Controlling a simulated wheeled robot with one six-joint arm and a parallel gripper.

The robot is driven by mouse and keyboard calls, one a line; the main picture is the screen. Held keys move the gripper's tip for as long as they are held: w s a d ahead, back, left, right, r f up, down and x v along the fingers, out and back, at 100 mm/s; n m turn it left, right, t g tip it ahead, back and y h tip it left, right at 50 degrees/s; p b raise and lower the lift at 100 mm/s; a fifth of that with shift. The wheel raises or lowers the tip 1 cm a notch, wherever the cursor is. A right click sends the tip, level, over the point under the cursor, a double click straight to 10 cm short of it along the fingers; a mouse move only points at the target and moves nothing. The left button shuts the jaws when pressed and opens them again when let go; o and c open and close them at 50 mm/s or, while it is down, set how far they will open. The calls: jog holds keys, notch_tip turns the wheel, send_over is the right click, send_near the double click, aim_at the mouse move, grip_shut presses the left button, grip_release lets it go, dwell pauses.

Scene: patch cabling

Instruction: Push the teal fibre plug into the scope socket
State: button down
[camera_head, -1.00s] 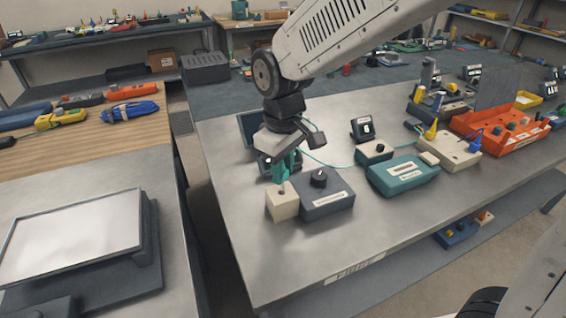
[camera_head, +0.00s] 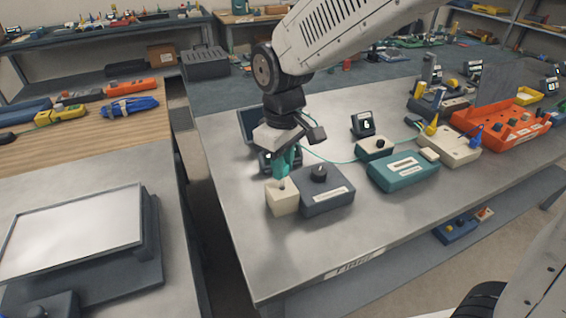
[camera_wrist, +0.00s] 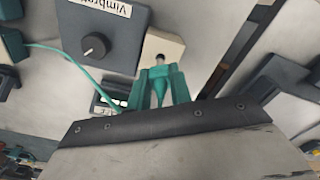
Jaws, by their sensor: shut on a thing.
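The teal fibre plug (camera_wrist: 158,88) is between the two teal fingers of my gripper (camera_wrist: 158,80), which is shut on it. In the wrist view its front end points at the dark round socket (camera_wrist: 160,59) on a cream block (camera_wrist: 172,45). The head view shows my gripper (camera_head: 285,172) just above this cream block (camera_head: 283,203), fingers pointing down. The block sits against a dark grey scope box (camera_head: 327,196) with a black knob. A thin teal cable (camera_head: 335,163) trails right from the gripper. I cannot tell whether the plug tip is inside the socket.
A teal box (camera_head: 403,175) and a small cream block with a black knob (camera_head: 375,150) stand to the right. An orange tray (camera_head: 510,117) and small displays stand farther right. The metal table (camera_head: 235,245) is clear at its front left.

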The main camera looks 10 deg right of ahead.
jog(key=shift+f, duration=1.95)
jog(key=shift+r, duration=0.2)
jog(key=shift+r, duration=1.45)
jog(key=shift+f, duration=1.55)
dwell(0.4)
jog(key=c, duration=1.2)
grip_release()
notch_tip(320, 180, up, 8)
jog(key=shift+f, duration=0.15)
